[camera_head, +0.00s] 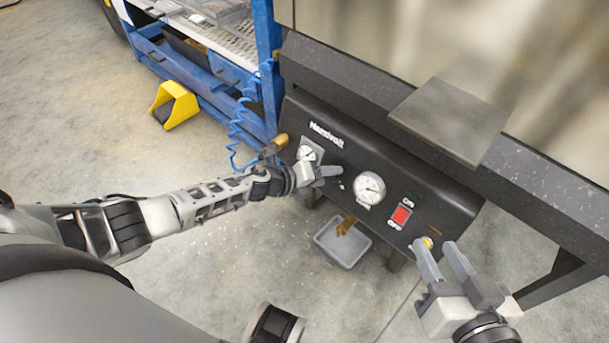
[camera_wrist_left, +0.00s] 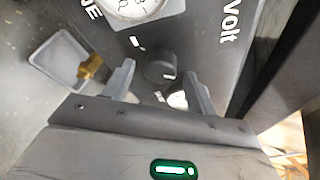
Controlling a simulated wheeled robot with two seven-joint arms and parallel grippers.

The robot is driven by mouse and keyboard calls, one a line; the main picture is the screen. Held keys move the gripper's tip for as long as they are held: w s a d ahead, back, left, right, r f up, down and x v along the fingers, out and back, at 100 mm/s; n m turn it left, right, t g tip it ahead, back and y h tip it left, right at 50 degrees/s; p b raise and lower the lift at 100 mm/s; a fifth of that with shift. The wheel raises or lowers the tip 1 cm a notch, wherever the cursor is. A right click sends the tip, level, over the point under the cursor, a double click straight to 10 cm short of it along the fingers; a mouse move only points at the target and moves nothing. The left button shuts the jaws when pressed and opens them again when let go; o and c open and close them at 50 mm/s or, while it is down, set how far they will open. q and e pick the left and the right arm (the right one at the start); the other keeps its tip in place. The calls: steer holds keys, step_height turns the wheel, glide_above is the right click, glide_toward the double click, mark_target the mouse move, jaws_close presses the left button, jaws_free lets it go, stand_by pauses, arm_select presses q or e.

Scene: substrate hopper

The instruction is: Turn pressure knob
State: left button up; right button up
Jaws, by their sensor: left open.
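The black round pressure knob (camera_wrist_left: 160,67) with a white pointer mark sits on the dark panel (camera_head: 330,152), between white position marks. In the left wrist view my left gripper (camera_wrist_left: 157,72) is open, with one finger on each side of the knob; I cannot tell whether they touch it. In the head view my left gripper (camera_head: 328,172) is at the panel and hides most of the knob area.
A large round gauge (camera_head: 369,187) and a red switch (camera_head: 401,215) are right of my left gripper; a smaller dial (camera_head: 307,153) is beside it. A grey bin (camera_head: 343,242) stands below the panel. A blue coiled hose (camera_head: 238,125) and brass fitting (camera_head: 280,141) are at the left.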

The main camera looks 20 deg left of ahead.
arm_select(q)
steer(key=p+v, duration=0.4)
steer(key=v, duration=1.1)
steer(key=shift+s+a+p, duration=0.15)
steer(key=shift+a+p, duration=0.05)
steer(key=shift+p, duration=0.2)
arm_select(e)
steer(key=f+g, duration=0.1)
steer(key=d+f+g+h, duration=0.1)
steer(key=f, duration=0.1)
steer(key=shift+s+d+f+g+h, duration=0.1)
steer(key=shift+d+f+g+h, duration=0.2)
steer(key=shift+f+g, duration=0.1)
steer(key=shift+r, duration=0.15)
